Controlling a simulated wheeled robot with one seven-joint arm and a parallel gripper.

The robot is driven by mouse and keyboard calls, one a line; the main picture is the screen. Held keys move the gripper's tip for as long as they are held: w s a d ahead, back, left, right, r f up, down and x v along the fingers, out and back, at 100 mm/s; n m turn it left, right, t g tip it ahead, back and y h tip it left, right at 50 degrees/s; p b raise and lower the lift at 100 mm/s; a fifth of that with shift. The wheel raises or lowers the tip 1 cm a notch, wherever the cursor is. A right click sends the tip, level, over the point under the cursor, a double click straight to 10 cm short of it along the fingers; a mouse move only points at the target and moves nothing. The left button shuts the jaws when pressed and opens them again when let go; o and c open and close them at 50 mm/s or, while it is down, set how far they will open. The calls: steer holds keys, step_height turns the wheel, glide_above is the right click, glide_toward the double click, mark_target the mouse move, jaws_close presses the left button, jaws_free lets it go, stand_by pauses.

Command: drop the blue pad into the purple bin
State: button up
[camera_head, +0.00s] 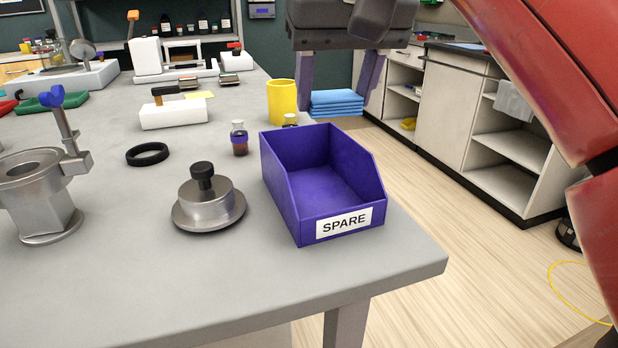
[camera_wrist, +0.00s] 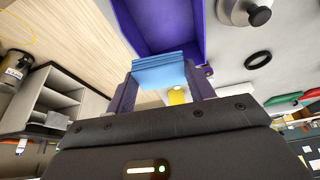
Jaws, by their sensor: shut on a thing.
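The blue pad (camera_head: 337,103) looks like a folded stack of light blue layers. It is held between the two fingertips of my gripper (camera_head: 338,92), which hangs down from the top of the head view. The wrist view also shows the pad (camera_wrist: 158,76) between the fingers. The purple bin (camera_head: 282,192) is open-topped, empty, and has a white "SPARE" label on its front. It stands near the right edge of the grey table. The pad appears just past the bin's back right rim in the head view, apart from it. The bin (camera_wrist: 192,40) also shows beyond the pad in the wrist view.
A yellow cup (camera_head: 281,102) and a small vial (camera_head: 239,138) stand behind and left of the bin. A metal lid with a black knob (camera_head: 208,203) sits left of it. A black ring (camera_head: 147,154) lies farther left. Open floor lies right of the table.

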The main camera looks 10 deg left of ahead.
step_height(320, 180, down, 4)
steer(key=shift+r+b, duration=0.1)
steer(key=shift+b, duration=0.5)
steer(key=shift+f+b, duration=0.45)
steer(key=shift+b, duration=0.15)
steer(key=o, duration=1)
steer(key=shift+o, duration=0.2)
steer(key=shift+r, duration=0.1)
steer(key=p+v, duration=0.2)
steer(key=v, duration=0.5)
steer(key=shift+s+d+r, duration=0.1)
steer(key=shift+d+r, duration=0.05)
steer(key=shift+r, duration=0.15)
